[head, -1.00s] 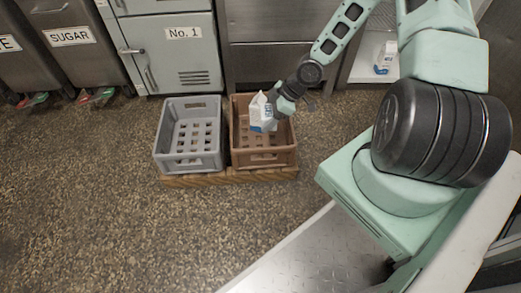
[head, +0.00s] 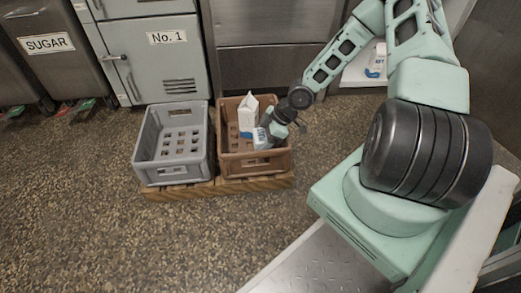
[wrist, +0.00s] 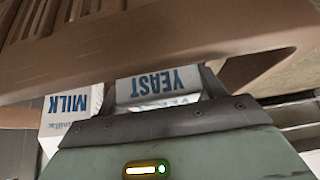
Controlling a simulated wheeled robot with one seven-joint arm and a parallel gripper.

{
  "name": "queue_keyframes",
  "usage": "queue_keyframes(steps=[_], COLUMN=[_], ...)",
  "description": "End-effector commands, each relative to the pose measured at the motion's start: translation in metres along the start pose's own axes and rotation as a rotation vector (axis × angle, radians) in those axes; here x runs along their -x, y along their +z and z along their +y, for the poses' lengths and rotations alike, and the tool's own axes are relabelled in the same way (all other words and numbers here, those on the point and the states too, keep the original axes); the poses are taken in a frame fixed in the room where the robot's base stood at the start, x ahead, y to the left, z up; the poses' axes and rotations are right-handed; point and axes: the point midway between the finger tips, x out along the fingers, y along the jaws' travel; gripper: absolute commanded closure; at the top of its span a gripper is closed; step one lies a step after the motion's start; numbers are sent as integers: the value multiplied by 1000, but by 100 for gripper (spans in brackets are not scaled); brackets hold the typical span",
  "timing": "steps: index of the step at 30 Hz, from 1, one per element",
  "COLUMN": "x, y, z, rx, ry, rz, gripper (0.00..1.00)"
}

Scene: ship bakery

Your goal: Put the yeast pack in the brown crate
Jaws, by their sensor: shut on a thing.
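My gripper (head: 270,134) is shut on the yeast pack (head: 262,138), over the right part of the brown crate. In the wrist view the pack's YEAST label (wrist: 160,84) reads upside down between my jaws, beside the milk carton. I cannot tell whether the pack touches the crate floor.
The grey crate (head: 147,159) looks empty and shares a wooden pallet (head: 180,192) with the brown one. Steel and green cabinets (head: 158,65) stand close behind. Another white and blue pack (head: 374,66) sits on a low shelf at the right. The floor at left is free.

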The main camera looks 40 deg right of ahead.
Motion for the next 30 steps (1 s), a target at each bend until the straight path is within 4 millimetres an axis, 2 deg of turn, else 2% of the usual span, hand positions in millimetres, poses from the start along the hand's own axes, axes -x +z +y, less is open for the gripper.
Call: queue_keyframes(steps=[1,6,15,30], x=[-10,-25,-23,-33], y=[6,16,15,22], z=[0,0,0,0], rx=[0,0,0,0], ry=[-1,-1,-1,-1], rz=[0,0,1,0], gripper=[64,64,64,64])
